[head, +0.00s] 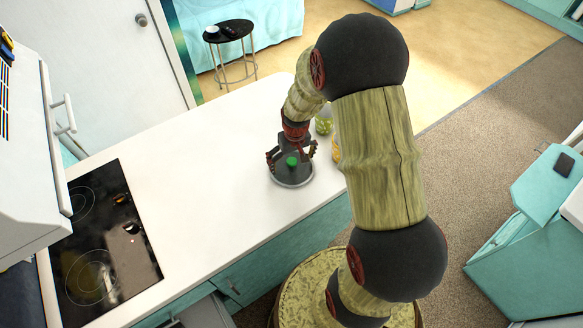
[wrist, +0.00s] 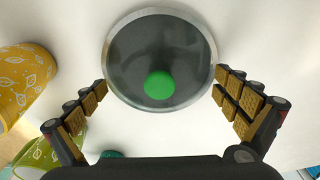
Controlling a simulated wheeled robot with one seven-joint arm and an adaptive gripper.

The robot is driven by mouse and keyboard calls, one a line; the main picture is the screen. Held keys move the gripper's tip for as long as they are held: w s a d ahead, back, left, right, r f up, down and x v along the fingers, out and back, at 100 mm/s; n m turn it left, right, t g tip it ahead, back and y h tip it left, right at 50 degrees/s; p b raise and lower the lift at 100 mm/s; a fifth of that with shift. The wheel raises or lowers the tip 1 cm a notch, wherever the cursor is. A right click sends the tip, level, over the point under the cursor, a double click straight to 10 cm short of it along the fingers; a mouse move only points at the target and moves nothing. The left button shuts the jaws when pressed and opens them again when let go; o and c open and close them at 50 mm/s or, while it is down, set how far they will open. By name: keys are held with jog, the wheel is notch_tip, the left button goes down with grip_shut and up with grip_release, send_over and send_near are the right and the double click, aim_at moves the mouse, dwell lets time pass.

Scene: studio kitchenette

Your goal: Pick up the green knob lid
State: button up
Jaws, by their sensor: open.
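The green knob lid is a round dark grey lid with a light metal rim (wrist: 130,75) and a green knob (wrist: 159,85) near its middle. It lies on the white counter, and it also shows in the head view (head: 293,179). My gripper (head: 291,157) is over the lid, pointing down, with nothing between its fingers. In the wrist view my gripper (wrist: 162,96) has its fingers spread wide, one on each side of the knob. I cannot tell the exact height of the fingertips above the lid.
A yellow leaf-patterned cup (wrist: 22,82) and a green patterned cup (wrist: 42,155) stand close to the left finger in the wrist view. The white counter (head: 180,165) is clear to the left of the lid, up to the black cooktop (head: 105,235).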

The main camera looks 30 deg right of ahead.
jog(key=shift+f, duration=0.25)
jog(key=shift+c, duration=1.3)
jog(key=c, duration=1.1)
